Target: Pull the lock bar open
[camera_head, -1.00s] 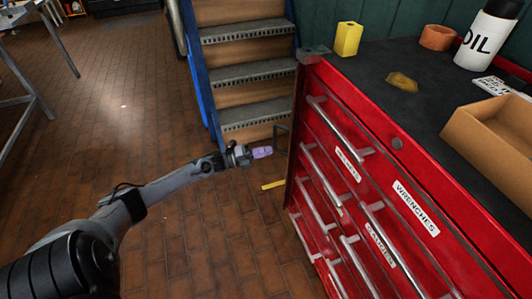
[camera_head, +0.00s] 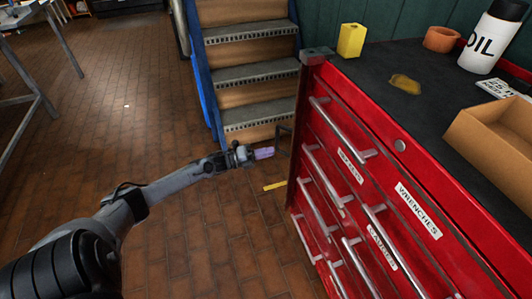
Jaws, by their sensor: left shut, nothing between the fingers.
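A dark, narrow handle loop (camera_head: 284,141) sticks out at the left edge of the red tool cabinet (camera_head: 328,98). It appears to belong to the lock bar along that edge, but the bar itself is hard to make out. My left gripper (camera_head: 265,153) is shut and empty, with its pale purple fingertips pointing right. The tips are just left of the loop in the picture. I cannot tell whether they touch it. My right gripper is not in view.
The cabinet's drawers have long metal handles (camera_head: 340,127). On its top are a yellow block (camera_head: 351,40), an orange ring (camera_head: 442,39), an oil bottle (camera_head: 490,38) and a cardboard box (camera_head: 480,135). Blue-sided stairs (camera_head: 250,75) stand behind. The brick floor at left is mostly open.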

